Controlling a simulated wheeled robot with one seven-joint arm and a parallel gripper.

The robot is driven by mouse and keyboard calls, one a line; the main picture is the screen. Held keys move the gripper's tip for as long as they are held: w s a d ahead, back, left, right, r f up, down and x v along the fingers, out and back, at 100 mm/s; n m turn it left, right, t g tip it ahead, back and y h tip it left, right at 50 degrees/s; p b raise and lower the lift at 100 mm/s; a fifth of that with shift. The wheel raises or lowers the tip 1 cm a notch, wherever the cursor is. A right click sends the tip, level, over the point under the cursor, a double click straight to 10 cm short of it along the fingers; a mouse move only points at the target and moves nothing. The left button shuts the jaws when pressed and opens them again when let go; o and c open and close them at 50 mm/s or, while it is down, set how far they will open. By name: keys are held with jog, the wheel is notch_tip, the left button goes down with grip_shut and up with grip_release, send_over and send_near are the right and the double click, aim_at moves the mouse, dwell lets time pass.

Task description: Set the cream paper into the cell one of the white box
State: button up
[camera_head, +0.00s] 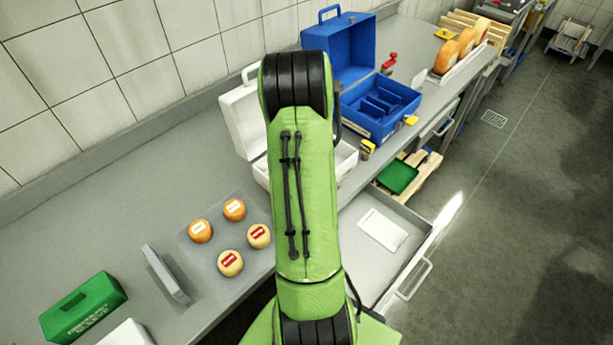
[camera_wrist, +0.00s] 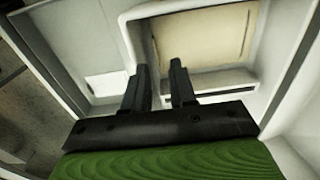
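The white box (camera_head: 243,118) stands on the counter with its lid raised, mostly hidden behind my arm in the head view. In the wrist view the box's white walls (camera_wrist: 228,82) frame a cell. The cream paper (camera_wrist: 203,38) lies flat inside that cell and covers most of its floor. I cannot tell the cell's number. My gripper (camera_wrist: 159,66) is above the box by the near wall of this cell, its two dark fingers apart with nothing seen between them. My arm hides the gripper in the head view.
An open blue case (camera_head: 372,108) stands behind the white box. An open drawer (camera_head: 418,243) with a white sheet (camera_head: 382,230) juts out at the right. A grey tray (camera_head: 208,268) with several small cheeses and a green box (camera_head: 84,308) are at the left.

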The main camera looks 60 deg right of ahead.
jog(key=shift+s, duration=0.15)
notch_tip(320, 180, up, 16)
jog(key=p, duration=0.1)
jog(key=shift+f+p, duration=0.15)
jog(key=shift+p, duration=0.15)
dwell(0.4)
